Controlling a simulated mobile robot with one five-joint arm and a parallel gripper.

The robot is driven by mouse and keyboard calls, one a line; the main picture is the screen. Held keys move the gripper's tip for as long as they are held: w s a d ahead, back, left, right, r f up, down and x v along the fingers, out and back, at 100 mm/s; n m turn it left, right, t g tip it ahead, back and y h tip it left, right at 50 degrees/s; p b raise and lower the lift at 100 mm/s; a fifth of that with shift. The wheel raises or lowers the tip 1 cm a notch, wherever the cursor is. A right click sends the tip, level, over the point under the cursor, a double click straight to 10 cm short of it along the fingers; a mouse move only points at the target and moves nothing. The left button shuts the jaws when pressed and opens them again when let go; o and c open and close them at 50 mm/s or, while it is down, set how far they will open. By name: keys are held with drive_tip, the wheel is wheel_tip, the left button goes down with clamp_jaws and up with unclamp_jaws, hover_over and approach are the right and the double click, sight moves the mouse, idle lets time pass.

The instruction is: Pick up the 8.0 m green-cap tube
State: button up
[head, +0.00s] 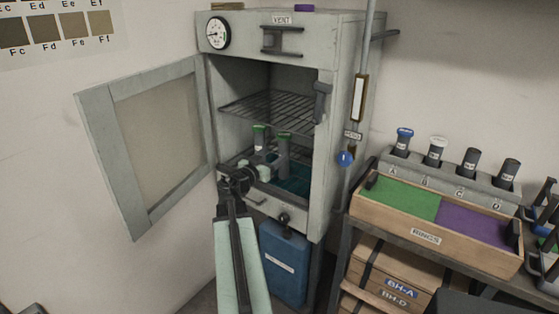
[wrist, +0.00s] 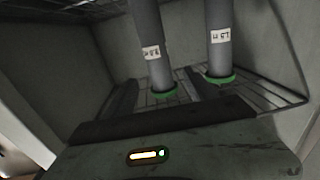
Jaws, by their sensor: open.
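Two grey tubes with green caps stand in the open cabinet in the head view, one on the left (head: 259,140) and one on the right (head: 284,155). Both show in the wrist view, caps lowest in the picture. The left one there (wrist: 148,28) has a white label that is hard to read, perhaps 8.0 M. The right one (wrist: 219,20) has a label that looks like 1.5 M. My gripper (head: 268,170) is open at the cabinet mouth, close to the tubes. In the wrist view its dark fingers (wrist: 160,88) lie on either side of the left tube's capped end; contact cannot be told.
The cabinet door (head: 95,130) stands open to the left. A wire shelf (head: 268,105) spans the cabinet above the tubes. The cabinet side walls are close around my gripper. A rings tray (head: 430,234) and a rack of tubes (head: 450,175) stand to the right.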

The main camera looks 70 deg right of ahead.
sight(281, 149)
drive_tip(key=shift+s+d, duration=0.2)
drive_tip(key=shift+d, duration=0.5)
drive_tip(key=shift+s+d, duration=0.2)
drive_tip(key=shift+d, duration=0.5)
drive_tip(key=d, duration=0.5)
drive_tip(key=shift+s+d+r, duration=0.15)
drive_tip(key=shift+s, duration=0.15)
clamp_jaws()
